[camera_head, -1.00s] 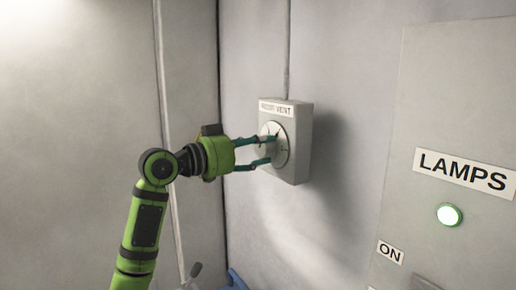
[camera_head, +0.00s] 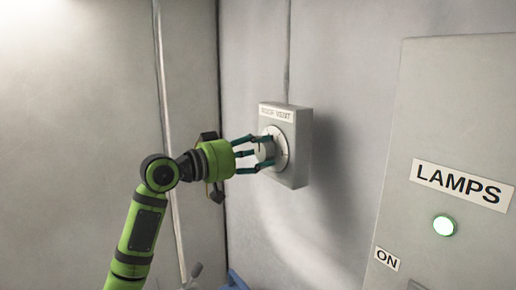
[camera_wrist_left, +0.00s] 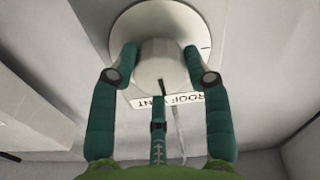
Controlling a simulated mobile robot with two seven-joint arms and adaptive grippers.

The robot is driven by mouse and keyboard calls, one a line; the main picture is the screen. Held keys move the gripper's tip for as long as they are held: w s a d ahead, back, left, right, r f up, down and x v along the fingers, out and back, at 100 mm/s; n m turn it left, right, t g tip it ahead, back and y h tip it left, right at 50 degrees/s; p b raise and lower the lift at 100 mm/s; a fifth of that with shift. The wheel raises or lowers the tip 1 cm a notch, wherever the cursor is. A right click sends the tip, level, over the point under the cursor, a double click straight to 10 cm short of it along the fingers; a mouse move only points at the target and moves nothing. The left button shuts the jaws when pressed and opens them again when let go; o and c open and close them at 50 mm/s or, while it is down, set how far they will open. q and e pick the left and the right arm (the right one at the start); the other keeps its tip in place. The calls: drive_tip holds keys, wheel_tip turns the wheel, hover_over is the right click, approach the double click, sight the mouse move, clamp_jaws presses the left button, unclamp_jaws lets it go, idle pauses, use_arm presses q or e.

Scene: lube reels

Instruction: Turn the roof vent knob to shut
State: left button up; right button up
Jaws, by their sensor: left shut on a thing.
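The roof vent knob (camera_head: 265,150) is a pale round knob on a white dial plate (camera_head: 281,149), on the front of a grey wall box (camera_head: 296,165). A label reading roof vent (camera_head: 276,113) sits above the dial. My left gripper (camera_head: 256,154) is shut on the knob, with its teal fingers around it. In the left wrist view the fingers stand on both sides of the knob (camera_wrist_left: 158,62), with a third finger (camera_wrist_left: 158,130) below. A dark line marks the knob's face. The label (camera_wrist_left: 172,101) appears upside down there. My right gripper is not in view.
A grey panel (camera_head: 440,120) at the right carries a LAMPS label (camera_head: 462,186), a lit green lamp (camera_head: 444,225) and an ON label (camera_head: 387,259). A conduit (camera_head: 287,50) runs up from the box. Bare wall lies between box and panel.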

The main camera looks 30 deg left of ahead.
use_arm(q)
drive_tip(key=n+p, duration=0.2)
drive_tip(key=n, duration=0.1)
drive_tip(key=shift+d+f+n, duration=0.1)
drive_tip(key=shift+d+n, duration=0.05)
drive_tip(key=shift+n, duration=0.25)
drive_tip(key=n+p, duration=0.2)
drive_tip(key=n, duration=0.1)
drive_tip(key=shift+n, duration=0.3)
drive_tip(key=n+p, duration=0.8)
drive_tip(key=p, duration=0.1)
drive_tip(key=shift+n+p, duration=0.3)
drive_tip(key=shift+p, duration=0.05)
drive_tip(key=shift+n+p, duration=0.9)
drive_tip(key=shift+p, duration=0.1)
drive_tip(key=o, duration=1.2)
drive_tip(key=shift+c, duration=0.2)
